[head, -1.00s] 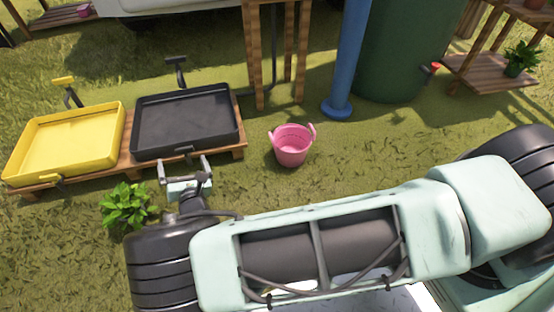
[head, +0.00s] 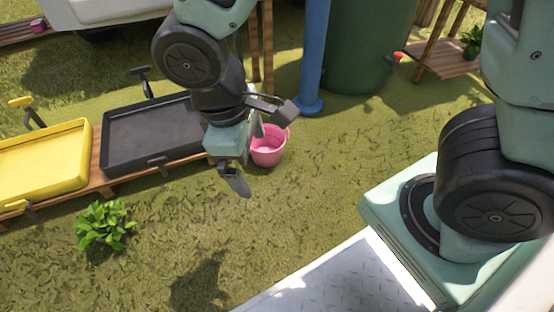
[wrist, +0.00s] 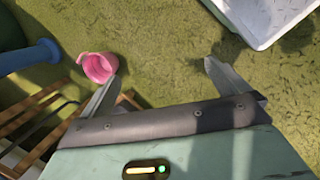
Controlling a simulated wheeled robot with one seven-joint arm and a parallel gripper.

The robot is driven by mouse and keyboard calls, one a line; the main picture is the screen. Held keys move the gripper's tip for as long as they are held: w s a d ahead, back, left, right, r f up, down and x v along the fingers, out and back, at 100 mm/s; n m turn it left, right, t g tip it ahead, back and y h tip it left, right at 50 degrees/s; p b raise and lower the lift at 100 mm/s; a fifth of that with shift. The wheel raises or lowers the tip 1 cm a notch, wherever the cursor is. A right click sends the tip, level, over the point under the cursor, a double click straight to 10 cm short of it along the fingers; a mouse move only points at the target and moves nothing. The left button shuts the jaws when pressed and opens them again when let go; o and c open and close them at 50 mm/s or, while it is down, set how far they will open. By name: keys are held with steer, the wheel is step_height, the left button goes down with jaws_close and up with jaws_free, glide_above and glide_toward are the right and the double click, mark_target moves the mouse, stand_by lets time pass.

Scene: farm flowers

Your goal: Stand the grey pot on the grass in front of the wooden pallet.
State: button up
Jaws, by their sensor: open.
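No grey pot can be made out in either view. The wooden pallet (head: 98,172) lies on the grass at the left and carries a yellow tray (head: 47,160) and a black tray (head: 150,137). The grass (head: 150,262) in front of it holds a leafy green plant (head: 103,225); no pot shows under its leaves. My gripper (head: 248,155) is open and empty in the air, right of the black tray, partly in front of a pink bucket. In the wrist view my gripper's fingers (wrist: 160,75) are spread with only grass between them.
The pink bucket (head: 268,148) stands on the grass, and also shows near the left finger in the wrist view (wrist: 97,68). A blue post (head: 315,60) and a green barrel (head: 362,45) stand behind it. A wooden shelf (head: 448,62) is at the back right. Open grass lies at the centre.

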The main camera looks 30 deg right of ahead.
steer(key=s+d+r+m+y, duration=0.1)
steer(key=s+r+m+y, duration=0.1)
steer(key=s+r, duration=0.2)
steer(key=s, duration=0.3)
steer(key=shift+s+r+m+y, duration=0.2)
steer(key=shift+r+m+y, duration=0.1)
steer(key=shift+r+y, duration=0.1)
step_height(320, 180, up, 55)
steer(key=p, duration=5.4)
steer(key=shift+p, duration=0.4)
